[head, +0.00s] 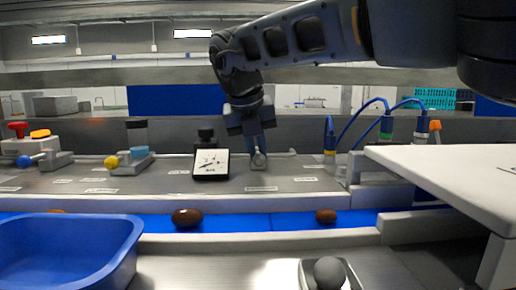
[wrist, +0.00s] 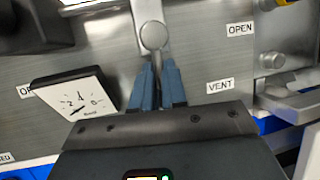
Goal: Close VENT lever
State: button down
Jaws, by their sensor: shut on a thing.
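The VENT lever (wrist: 153,36), with a round grey knob, stands in the middle of the wrist view; its lower part runs between my fingers. The VENT label (wrist: 220,86) is to its right on the metal panel, and an OPEN label (wrist: 240,29) is further up. My gripper (wrist: 158,82) is shut on this lever, with its blue fingers on both sides of the stem. In the head view my gripper (head: 258,140) reaches down over the panel and the lever's round end (head: 259,160) shows below the fingers. The lever's base is partly hidden.
A square dial gauge (head: 210,164) stands just left of my gripper. Yellow-knobbed (head: 112,162) and blue-knobbed (head: 25,161) levers are further left. Blue-cabled connectors (head: 386,128) and a white shelf (head: 455,165) are at right. Dates (head: 187,218) lie on the blue belt (head: 250,222) in front.

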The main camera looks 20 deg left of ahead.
jog(key=shift+f, duration=0.1)
jog(key=c, duration=1.2)
grip_release()
jog(key=shift+o, duration=0.2)
jog(key=b+v, duration=0.1)
jog(key=v, duration=0.7)
